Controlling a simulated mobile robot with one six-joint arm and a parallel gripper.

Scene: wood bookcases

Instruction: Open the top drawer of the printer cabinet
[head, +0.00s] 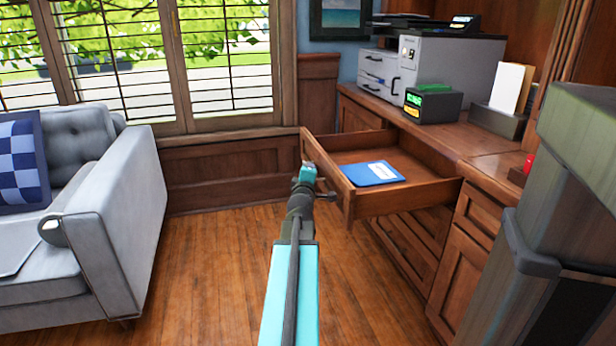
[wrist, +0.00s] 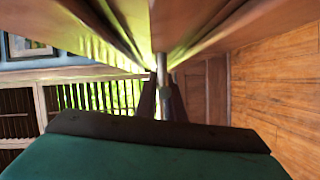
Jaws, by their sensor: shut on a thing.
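The wooden printer cabinet (head: 462,228) stands at the right in the head view. Its top drawer (head: 410,198) is pulled well out, and a blue booklet (head: 373,173) lies inside. My gripper (head: 328,195) is at the outer side of the drawer front, shut on the drawer handle. In the wrist view my gripper's fingers (wrist: 166,98) are around the thin metal handle (wrist: 162,66), close against the wooden drawer front (wrist: 200,25). The handle is mostly hidden in the head view.
A grey sofa (head: 118,200) stands at the left, with clear wood floor (head: 220,250) between it and the drawer. A printer (head: 445,70) and a small device with a green display (head: 432,104) stand on the cabinet top. Closed drawers are below.

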